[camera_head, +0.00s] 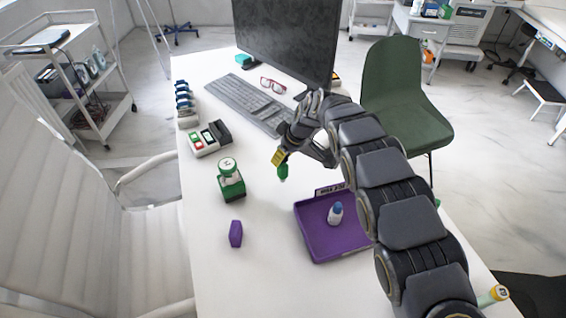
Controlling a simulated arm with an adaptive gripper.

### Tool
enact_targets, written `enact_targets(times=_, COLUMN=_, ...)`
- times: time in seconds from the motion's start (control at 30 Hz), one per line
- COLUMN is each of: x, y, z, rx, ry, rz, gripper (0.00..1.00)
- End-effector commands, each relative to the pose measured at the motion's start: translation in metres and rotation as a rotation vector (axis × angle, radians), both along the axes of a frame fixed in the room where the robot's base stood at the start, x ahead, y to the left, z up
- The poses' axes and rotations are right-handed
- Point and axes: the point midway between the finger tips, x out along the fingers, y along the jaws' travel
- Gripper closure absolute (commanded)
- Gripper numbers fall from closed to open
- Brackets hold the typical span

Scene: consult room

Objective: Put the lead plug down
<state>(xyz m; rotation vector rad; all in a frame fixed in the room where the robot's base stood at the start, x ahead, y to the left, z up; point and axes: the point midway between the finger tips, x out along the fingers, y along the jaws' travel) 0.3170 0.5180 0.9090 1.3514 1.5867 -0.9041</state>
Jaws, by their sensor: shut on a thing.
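My gripper (280,160) is near the middle of the white desk (270,250), pointing down, with a yellow patch at its finger end. It is shut on a small green piece (283,172), which I take to be the lead plug. The piece sticks out below the fingers, close to the desk top. I cannot tell whether it touches the desk. The gripper hides its upper part.
A purple tray (312,243) holds a white, blue-capped bottle (335,213). A green stamp-like device (231,182), a purple block (235,233), a box with coloured buttons (203,146), a keyboard (245,100), glasses (272,85) and a monitor (290,40) surround it. Bare desk lies below the gripper.

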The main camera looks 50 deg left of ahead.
Motion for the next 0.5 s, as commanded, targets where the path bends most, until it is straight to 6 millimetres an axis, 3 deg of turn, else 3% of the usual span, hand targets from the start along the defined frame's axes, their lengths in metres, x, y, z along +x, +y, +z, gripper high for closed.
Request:
enact_targets(times=0.17, x=0.003, y=0.005, z=-0.008, rx=-0.001, ry=0.000, rz=-0.002, gripper=1.00)
enact_targets(times=0.37, x=0.004, y=0.005, z=-0.038, rx=-0.002, ry=0.000, rz=-0.003, gripper=1.00)
enact_targets(times=0.5, x=0.004, y=0.005, z=-0.039, rx=0.000, ry=-0.002, rz=-0.003, gripper=1.00)
